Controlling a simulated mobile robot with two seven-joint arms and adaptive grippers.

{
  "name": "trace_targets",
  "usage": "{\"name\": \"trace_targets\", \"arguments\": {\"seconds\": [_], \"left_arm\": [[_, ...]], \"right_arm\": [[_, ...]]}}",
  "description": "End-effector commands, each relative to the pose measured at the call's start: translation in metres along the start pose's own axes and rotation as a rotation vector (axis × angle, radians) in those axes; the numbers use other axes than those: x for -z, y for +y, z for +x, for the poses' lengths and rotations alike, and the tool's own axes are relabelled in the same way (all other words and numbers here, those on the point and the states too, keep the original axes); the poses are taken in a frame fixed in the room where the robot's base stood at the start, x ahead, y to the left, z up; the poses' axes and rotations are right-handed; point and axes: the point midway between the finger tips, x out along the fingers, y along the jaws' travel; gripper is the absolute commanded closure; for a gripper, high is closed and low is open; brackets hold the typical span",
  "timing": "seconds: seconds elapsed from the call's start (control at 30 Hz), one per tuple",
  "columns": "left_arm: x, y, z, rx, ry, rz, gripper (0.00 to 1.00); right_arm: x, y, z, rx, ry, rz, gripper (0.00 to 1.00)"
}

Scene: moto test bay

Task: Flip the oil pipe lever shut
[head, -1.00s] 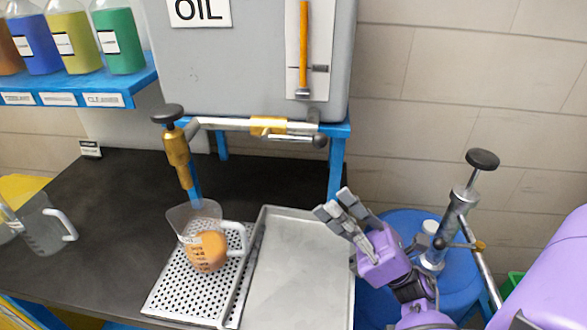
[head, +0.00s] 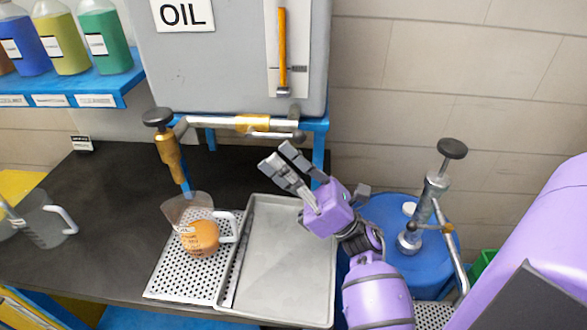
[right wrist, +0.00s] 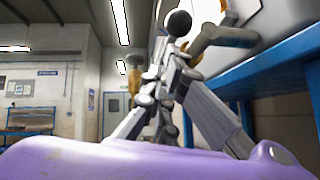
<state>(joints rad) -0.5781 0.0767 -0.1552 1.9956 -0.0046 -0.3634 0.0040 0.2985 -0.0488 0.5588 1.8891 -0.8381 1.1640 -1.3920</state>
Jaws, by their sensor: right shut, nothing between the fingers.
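The oil pipe (head: 222,122) runs level under the grey oil tank (head: 230,50). Its lever (head: 272,135) lies along the pipe, just below the brass valve body (head: 252,123), with a dark round knob (head: 298,137) at its right end. The knob also shows in the right wrist view (right wrist: 178,22), beyond the fingers. My right gripper (head: 277,156) is shut and empty, just below the lever and knob, apparently not touching them. A clear jug (head: 190,212) with orange-brown oil stands under the brass spout (head: 171,158). My left gripper is out of view.
A perforated drip tray (head: 165,278) and a plain metal tray (head: 285,265) lie on the dark bench. A blue stand leg (head: 318,160) is close right of my gripper. A blue drum (head: 385,220) with a pump (head: 430,205) stands right. Another jug (head: 45,230) is left.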

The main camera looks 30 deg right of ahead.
Motion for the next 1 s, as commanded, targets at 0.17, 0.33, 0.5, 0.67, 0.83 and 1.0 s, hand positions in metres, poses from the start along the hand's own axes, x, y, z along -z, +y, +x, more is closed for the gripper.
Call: {"name": "trace_targets", "arguments": {"seconds": [0.17,0.33,0.5,0.67,0.83,1.0], "left_arm": [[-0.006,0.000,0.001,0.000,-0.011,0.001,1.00],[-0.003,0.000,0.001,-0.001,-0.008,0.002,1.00],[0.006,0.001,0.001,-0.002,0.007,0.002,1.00],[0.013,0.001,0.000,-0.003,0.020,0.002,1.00],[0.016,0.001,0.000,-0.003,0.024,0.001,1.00],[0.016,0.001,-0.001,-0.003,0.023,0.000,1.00]], "right_arm": [[0.001,0.000,0.000,0.001,0.001,0.001,1.00],[0.001,0.000,0.000,0.001,0.003,0.000,1.00],[-0.003,0.001,0.001,0.002,0.029,-0.005,1.00],[-0.004,0.001,0.001,0.006,0.057,-0.008,1.00],[-0.006,0.001,0.001,0.010,0.082,-0.012,1.00],[-0.009,0.002,0.001,0.013,0.110,-0.016,1.00]]}}
